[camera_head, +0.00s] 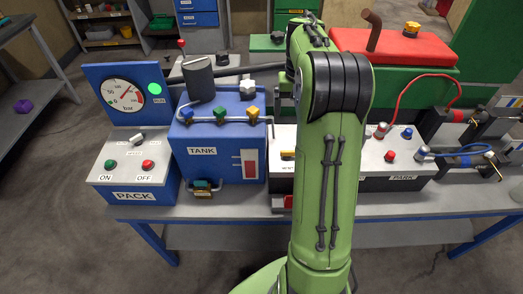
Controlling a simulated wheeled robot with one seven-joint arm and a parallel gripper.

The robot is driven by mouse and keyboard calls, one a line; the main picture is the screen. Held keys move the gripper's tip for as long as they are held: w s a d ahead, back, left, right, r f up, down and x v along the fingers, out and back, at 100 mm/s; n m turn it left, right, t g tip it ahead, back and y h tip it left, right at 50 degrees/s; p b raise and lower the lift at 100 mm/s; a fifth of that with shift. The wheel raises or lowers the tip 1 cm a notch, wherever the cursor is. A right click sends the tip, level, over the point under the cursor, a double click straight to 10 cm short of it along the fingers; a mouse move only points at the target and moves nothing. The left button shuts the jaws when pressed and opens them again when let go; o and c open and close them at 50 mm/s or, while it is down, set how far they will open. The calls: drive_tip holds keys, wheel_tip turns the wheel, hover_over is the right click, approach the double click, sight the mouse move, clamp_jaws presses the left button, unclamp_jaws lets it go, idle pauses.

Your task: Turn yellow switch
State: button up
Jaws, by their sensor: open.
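Several yellow parts show, and I cannot tell which one is the yellow switch. A small yellow part (288,154) sits on the white-topped panel (283,135) in the middle, partly hidden by my green arm. A yellow knob (253,112) stands on the blue TANK box (213,165), right of a blue and a green knob. Another yellow knob (411,29) stands on top of the red box (395,47) at the back right. My arm rises from the bottom middle and bends away at the top. My gripper is hidden behind the arm.
The PACK box (135,170) with ON and OFF buttons and a gauge (125,95) stands left on the grey table (240,208). A PARK panel (400,165) with red and blue buttons is on the right. Hoses and connectors (465,155) crowd the right end.

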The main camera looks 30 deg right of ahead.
sight(289, 151)
drive_tip(key=f+b, duration=0.2)
drive_tip(key=f, duration=0.6)
drive_tip(key=f+b, duration=0.2)
drive_tip(key=f, duration=0.6)
drive_tip(key=shift+w+d+f, duration=0.15)
drive_tip(key=shift+w+f, duration=0.05)
drive_tip(key=shift+f, duration=0.15)
drive_tip(key=c, duration=1.1)
drive_tip(key=shift+o, duration=0.2)
